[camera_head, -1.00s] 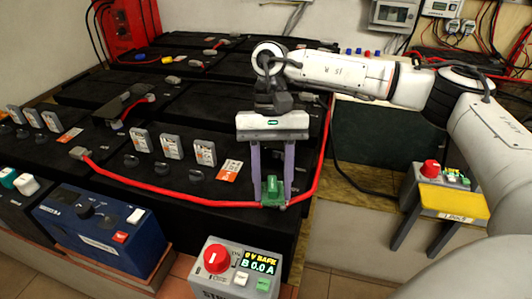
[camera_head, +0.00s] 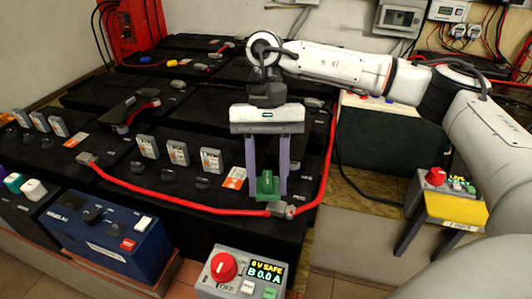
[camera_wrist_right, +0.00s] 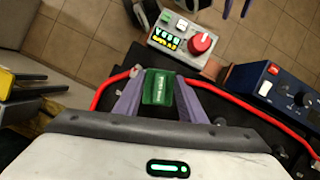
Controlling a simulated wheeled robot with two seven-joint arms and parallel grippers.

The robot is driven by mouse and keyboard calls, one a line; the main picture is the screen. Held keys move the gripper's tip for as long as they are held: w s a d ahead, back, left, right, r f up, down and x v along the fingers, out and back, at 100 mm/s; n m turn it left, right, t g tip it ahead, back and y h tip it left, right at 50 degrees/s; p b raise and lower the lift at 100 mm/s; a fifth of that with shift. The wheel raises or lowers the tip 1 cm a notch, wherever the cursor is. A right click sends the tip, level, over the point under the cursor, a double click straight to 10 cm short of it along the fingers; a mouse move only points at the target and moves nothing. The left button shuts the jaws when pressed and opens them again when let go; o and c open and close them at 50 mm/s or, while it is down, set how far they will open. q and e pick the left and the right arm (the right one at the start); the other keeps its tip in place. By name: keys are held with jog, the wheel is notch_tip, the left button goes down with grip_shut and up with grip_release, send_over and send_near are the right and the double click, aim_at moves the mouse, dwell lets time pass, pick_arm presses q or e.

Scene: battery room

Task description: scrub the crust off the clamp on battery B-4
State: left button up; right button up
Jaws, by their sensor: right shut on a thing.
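My right gripper (camera_head: 267,188) is shut on a small green block-shaped tool (camera_head: 266,184), held between its purple fingers. The tool also shows in the right wrist view (camera_wrist_right: 158,87). Its working side is hidden. A grey cable clamp (camera_head: 282,209) sits at the front right corner of the near black battery, where two red cables meet. The tool is just left of and behind the clamp; I cannot tell whether they touch. Any crust is too small to see, and I cannot read a B-4 label. Two purple fingertips of my left gripper (camera_wrist_right: 237,8) show apart at the wrist view's top edge.
A grey control box (camera_head: 240,270) with a red knob and lit display stands in front. A blue instrument (camera_head: 105,235) stands left of it. A red cable (camera_head: 165,201) runs along the battery front. A yellow-topped stand (camera_head: 458,207) is at the right.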

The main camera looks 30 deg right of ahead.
jog(key=shift+r+p, duration=1.3)
jog(key=shift+r, duration=1.1)
